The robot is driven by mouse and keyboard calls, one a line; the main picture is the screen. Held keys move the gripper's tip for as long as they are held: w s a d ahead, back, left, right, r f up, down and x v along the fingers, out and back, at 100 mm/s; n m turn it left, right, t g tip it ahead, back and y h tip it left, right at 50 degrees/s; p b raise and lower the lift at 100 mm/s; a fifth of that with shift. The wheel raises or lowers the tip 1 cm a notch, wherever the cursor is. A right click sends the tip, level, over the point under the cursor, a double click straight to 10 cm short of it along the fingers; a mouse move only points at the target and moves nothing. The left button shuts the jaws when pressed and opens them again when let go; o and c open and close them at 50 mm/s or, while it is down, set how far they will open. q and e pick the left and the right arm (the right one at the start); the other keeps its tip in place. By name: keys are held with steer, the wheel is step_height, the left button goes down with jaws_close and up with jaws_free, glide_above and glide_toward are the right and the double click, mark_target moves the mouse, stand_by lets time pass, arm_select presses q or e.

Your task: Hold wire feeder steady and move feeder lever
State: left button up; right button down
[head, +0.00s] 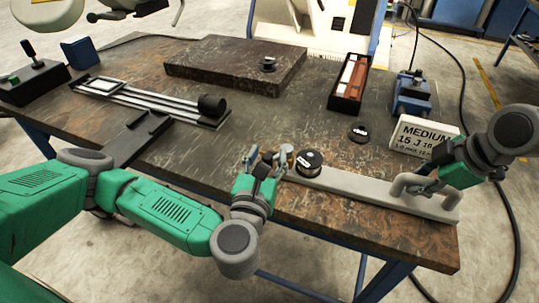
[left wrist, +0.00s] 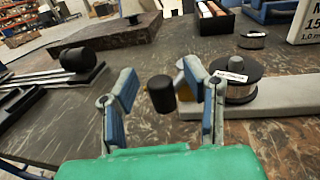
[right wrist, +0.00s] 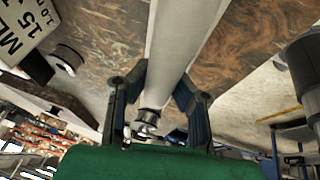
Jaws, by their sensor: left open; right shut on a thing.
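The wire feeder is a long grey bar (head: 345,186) near the table's front edge, with a black spool (head: 309,161) near its left end and a raised grey handle (head: 402,180) at its right end. My right gripper (head: 428,184) is shut on the handle; in the right wrist view a pale grey bar (right wrist: 172,40) runs between its fingers. My left gripper (head: 266,160) is at the feeder's left end. In the left wrist view, its open fingers stand on either side of the lever's black knob (left wrist: 161,92), apart from it. The lever's lower part is hidden.
A small dark roll (head: 358,133) lies behind the feeder.

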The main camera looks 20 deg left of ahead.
steer(key=shift+r, duration=0.1)
arm_select(q)
jaws_close()
steer(key=shift+d+y, duration=0.15)
steer(key=shift+y, duration=0.15)
steer(key=shift+s+d+n+g+y, duration=0.2)
steer(key=shift+d+n+g+y, duration=0.3)
steer(key=shift+n+y, duration=0.6)
steer(key=n+g+y, duration=0.1)
steer(key=y, duration=0.1)
steer(key=d+n+y, duration=0.1)
steer(key=shift+s+d+g+y, duration=0.15)
steer(key=shift+d+g+y, duration=0.05)
steer(key=shift+g+y, duration=0.2)
steer(key=n+g+y, duration=0.1)
steer(key=y, duration=0.1)
steer(key=d+n+g+y, duration=0.1)
steer(key=n+g, duration=0.1)
steer(key=d+n+g+y, duration=0.1)
steer(key=n+g+y, duration=0.1)
steer(key=shift+w+d+r+y, duration=0.1)
steer(key=shift+w+d+y, duration=0.1)
steer(key=shift+w+y, duration=0.15)
steer(key=shift+n+g, duration=0.3)
steer(key=shift+g, duration=0.1)
steer(key=shift+d, duration=0.2)
arm_select(e)
steer(key=shift+a, duration=0.15)
